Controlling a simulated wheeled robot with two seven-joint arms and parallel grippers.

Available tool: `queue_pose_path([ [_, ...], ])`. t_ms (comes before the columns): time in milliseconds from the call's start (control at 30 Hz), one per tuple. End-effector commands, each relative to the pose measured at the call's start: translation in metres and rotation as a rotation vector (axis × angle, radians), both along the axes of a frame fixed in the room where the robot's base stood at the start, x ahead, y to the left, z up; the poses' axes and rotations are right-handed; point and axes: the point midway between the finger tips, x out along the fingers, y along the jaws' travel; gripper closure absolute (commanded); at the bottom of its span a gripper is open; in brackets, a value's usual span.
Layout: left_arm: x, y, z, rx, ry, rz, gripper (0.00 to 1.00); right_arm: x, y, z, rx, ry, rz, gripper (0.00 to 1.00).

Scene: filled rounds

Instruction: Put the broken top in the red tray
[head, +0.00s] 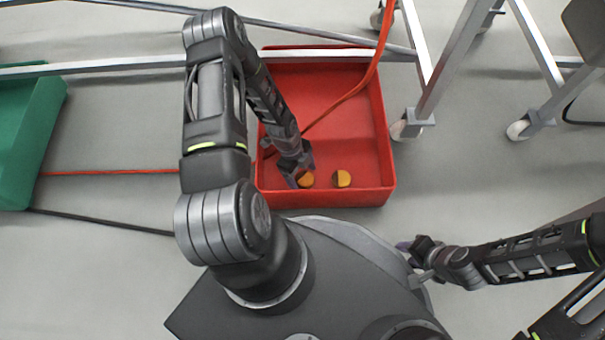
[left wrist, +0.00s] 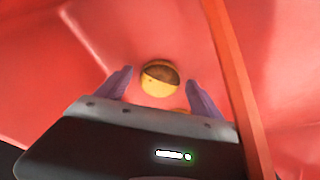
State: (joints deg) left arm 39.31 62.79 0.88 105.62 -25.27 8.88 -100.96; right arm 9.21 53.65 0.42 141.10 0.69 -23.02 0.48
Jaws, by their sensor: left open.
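The red tray (head: 330,85) stands on the floor, and its red inside fills the left wrist view (left wrist: 60,80). Two small round orange-yellow pieces lie in its near end, a left one (head: 306,180) and a right one (head: 342,179) with a dark part. I cannot tell which is the broken top. My left gripper (head: 298,174) reaches down into the tray, close beside the left piece. In the left wrist view its fingers are apart, with a yellow and brown round piece (left wrist: 160,80) beyond them; another yellow edge is mostly hidden. My right gripper (head: 412,245) is outside the tray, its fingers unclear.
An orange cable (head: 355,92) hangs across the tray and passes close beside the left gripper. A green container (head: 30,130) stands at the far left. A metal frame on casters (head: 412,125) stands right of the tray. Cables cross the floor at left.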

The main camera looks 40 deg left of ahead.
Motion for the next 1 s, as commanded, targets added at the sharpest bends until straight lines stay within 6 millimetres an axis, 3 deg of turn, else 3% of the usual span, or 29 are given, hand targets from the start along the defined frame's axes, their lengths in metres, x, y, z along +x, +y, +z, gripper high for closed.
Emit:
queue_pose_path([
  [267,0.000,0.004,0.017,0.001,-0.001,0.001,0.23,-0.001,0.000,0.010,-0.001,0.002,0.002,0.64],
  [733,-0.001,0.028,0.104,0.001,-0.002,0.001,0.23,-0.008,-0.001,0.053,0.002,0.020,0.010,0.64],
  [1000,-0.002,0.032,0.119,0.000,0.000,0.000,0.23,-0.010,-0.001,0.058,0.004,0.025,0.012,0.64],
])
